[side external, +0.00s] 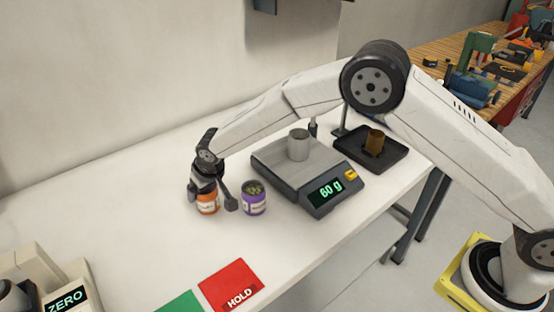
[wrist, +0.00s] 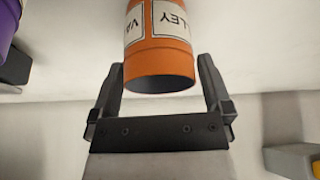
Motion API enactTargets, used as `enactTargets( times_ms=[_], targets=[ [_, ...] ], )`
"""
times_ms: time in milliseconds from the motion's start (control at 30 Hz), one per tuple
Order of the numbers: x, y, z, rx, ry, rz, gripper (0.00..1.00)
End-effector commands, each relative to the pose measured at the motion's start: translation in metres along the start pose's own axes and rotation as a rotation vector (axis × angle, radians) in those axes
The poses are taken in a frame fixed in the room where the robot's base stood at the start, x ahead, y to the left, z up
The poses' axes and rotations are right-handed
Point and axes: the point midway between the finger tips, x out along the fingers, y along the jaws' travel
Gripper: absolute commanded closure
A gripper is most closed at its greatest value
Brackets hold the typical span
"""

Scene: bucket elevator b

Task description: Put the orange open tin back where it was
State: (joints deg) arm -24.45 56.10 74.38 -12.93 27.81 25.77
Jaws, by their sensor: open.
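The orange open tin (side external: 208,204) with a white label stands on the white table at the left, beside a purple tin. In the wrist view the orange tin (wrist: 160,60) lies between the two fingers, with a visible gap on both sides. My gripper (side external: 211,200) is open around the tin, pointing down at it. The gripper hides much of the tin's top in the side view, so its contents cannot be told there.
The purple tin (side external: 254,200) with greenish contents stands close on the right. A scale (side external: 272,160) reading 60 g bears a grey metal cup (side external: 298,145). A black tray (side external: 388,160) holds a brown tin (side external: 375,142). Red HOLD (side external: 230,283) and green (side external: 181,304) pads lie in front.

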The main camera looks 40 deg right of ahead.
Motion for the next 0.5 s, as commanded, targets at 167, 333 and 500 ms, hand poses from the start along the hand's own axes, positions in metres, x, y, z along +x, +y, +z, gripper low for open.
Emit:
enactTargets(
  times_ms=[167, 333, 500],
  targets=[
    [-0.021, 0.0, 0.0, 0.0, 0.002, -0.001, 0.0],
    [-0.043, 0.0, 0.0, 0.0, 0.002, -0.001, 0.0],
    [-0.065, 0.0, 0.0, 0.0, 0.001, -0.001, 0.0]
  ],
)
